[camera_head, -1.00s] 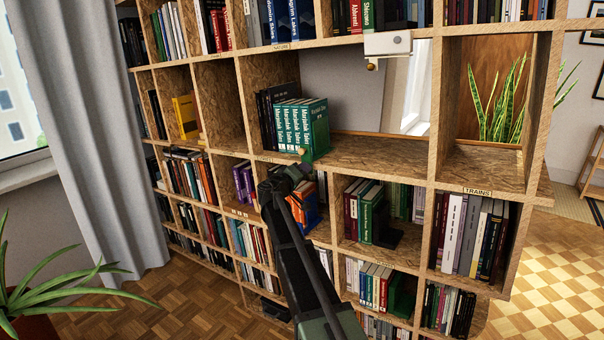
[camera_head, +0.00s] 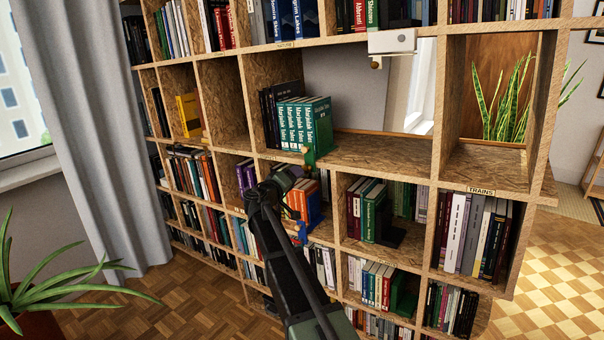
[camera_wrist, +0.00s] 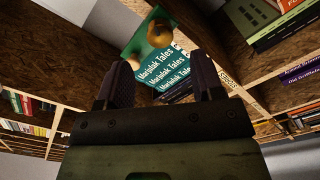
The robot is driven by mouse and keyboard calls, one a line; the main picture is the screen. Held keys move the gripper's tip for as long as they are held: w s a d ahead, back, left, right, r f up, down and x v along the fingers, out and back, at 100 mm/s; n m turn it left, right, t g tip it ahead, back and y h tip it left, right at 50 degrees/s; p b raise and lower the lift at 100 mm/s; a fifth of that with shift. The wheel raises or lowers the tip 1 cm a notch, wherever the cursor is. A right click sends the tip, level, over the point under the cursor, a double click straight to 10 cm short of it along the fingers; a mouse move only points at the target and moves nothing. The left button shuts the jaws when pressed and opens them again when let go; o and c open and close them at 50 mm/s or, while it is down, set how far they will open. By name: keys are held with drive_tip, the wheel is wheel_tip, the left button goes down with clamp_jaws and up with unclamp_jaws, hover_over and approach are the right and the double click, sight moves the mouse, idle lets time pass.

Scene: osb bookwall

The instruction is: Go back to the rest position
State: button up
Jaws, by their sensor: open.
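My arm (camera_head: 285,265) reaches up from the bottom of the head view, folded at a dark joint in front of the shelf wall. My gripper (camera_wrist: 158,80) shows in the wrist view with its two dark fingers apart and nothing between them. Beyond the fingers are green "Marjoluk Tales" books (camera_wrist: 163,72) and a green bookend with a blurred orange ball (camera_wrist: 160,32). In the head view these books (camera_head: 300,122) stand upright in an open compartment, with the green bookend (camera_head: 309,156) at their right. The gripper's fingers are hard to make out in the head view.
The OSB bookwall (camera_head: 390,152) fills the middle, close to my arm. Orange books (camera_head: 303,203) stand just right of the arm, with a blue object (camera_head: 301,233) below. A potted plant (camera_head: 55,290) is at the lower left. Parquet floor (camera_head: 190,305) is open left of the arm.

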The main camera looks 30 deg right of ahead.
drive_tip(key=v, duration=0.4)
drive_tip(key=s+a+f+g+y+p, duration=0.1)
drive_tip(key=s+a+f+g+y, duration=0.1)
drive_tip(key=s+f+y, duration=0.3)
drive_tip(key=s+a+f+g+p, duration=0.1)
drive_tip(key=s+a+f+g, duration=0.1)
drive_tip(key=s, duration=0.5)
drive_tip(key=s+a+f+g+y+p, duration=0.1)
drive_tip(key=s+a+f+g+y, duration=0.1)
drive_tip(key=s+f+y, duration=0.3)
drive_tip(key=s+a+r+n+g+y+p, duration=0.1)
drive_tip(key=s+a+y, duration=0.4)
drive_tip(key=s+a, duration=0.8)
drive_tip(key=s+g+p, duration=0.1)
drive_tip(key=s+p, duration=0.1)
drive_tip(key=shift+s+a+r+y+p, duration=0.2)
drive_tip(key=shift+s+r+y+p, duration=0.1)
drive_tip(key=shift+s+y+p, duration=0.1)
